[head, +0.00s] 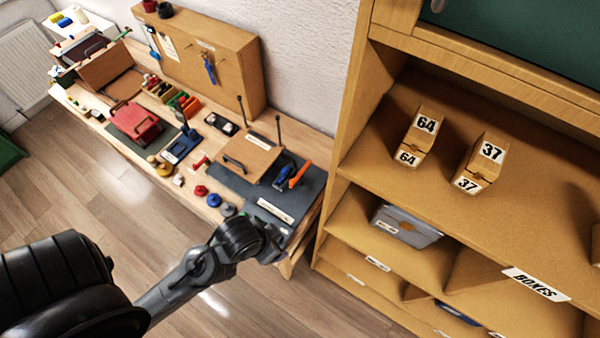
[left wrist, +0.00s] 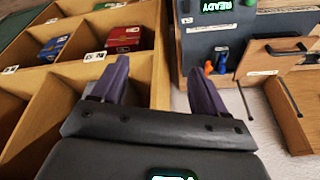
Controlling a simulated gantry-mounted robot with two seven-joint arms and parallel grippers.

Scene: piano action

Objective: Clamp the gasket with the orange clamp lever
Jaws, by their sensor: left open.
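An orange lever (head: 299,174) stands beside a blue handle (head: 284,175) on a dark grey base (head: 310,195) at the right end of the workbench. The orange lever (left wrist: 221,58) and blue handle also show small in the left wrist view, right of the fingers. I cannot make out a gasket. My left gripper (left wrist: 158,66) is open and empty, its two dark fingers spread. In the head view my left gripper (head: 272,250) is at the bench's near right corner, apart from the lever. My right gripper is not in view.
A wooden board with a dark handle (head: 250,160) and upright rods stands left of the lever. A red box (head: 135,122) and several small parts lie farther left. A tall wooden shelf (head: 345,190) stands close on the right. Open floor (head: 130,185) lies in front.

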